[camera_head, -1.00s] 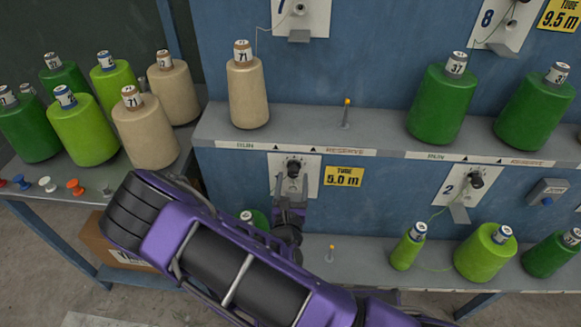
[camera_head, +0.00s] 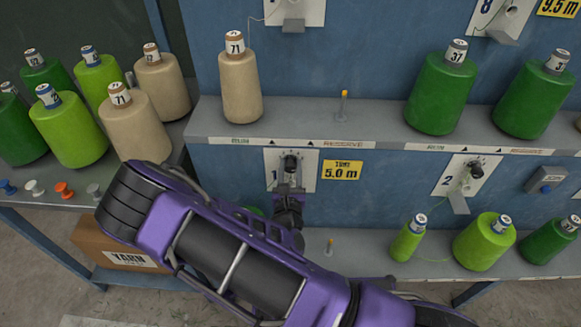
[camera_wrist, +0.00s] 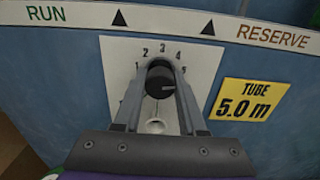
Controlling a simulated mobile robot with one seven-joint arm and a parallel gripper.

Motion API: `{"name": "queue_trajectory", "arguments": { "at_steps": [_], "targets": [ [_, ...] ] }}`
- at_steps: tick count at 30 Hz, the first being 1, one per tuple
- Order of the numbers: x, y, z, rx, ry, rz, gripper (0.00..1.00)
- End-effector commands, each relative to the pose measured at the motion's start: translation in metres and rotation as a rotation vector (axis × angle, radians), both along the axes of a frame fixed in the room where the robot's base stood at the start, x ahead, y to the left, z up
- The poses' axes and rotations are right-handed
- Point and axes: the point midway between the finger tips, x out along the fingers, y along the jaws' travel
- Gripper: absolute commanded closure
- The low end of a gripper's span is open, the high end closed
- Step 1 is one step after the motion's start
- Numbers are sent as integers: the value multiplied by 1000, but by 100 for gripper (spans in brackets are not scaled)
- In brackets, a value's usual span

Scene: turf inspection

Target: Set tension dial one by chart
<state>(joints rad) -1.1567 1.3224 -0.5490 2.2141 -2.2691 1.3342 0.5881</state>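Tension dial one (camera_head: 290,163) is a black knob on a white plate marked 1, on the blue panel below the upper shelf. In the wrist view the dial's black knob (camera_wrist: 160,78) sits under an arc of numbers from 1 to 5, and a pale mark on it points roughly right. My gripper (camera_wrist: 161,72) has one finger on each side of the knob, and both appear to touch it. The lower part of the plate is partly hidden by the fingers. A yellow sign (camera_head: 342,170) right of the plate reads TUBE 5.0 m.
The upper shelf (camera_head: 300,135) carries a beige cone (camera_head: 240,88) marked 71 and green cones, with RUN and RESERVE labels along its edge. Dial two (camera_head: 476,166) is to the right. A side table (camera_head: 110,190) holds several cones and coloured pegs. A carton (camera_head: 115,250) stands below it.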

Motion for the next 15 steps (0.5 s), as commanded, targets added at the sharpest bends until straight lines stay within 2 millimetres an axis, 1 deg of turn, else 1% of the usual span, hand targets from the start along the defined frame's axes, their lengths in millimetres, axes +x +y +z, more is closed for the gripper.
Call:
{"name": "queue_trajectory", "arguments": {
  "at_steps": [1, 3, 5, 15],
  "targets": [
    [0, 0, 0, 0, 0, -1, 77],
    [0, 0, 0, 0, 0, -1, 90],
    [0, 0, 0, 0, 0, -1, 100],
    [0, 0, 1, -26, 1, -1, 100]
  ]
}}
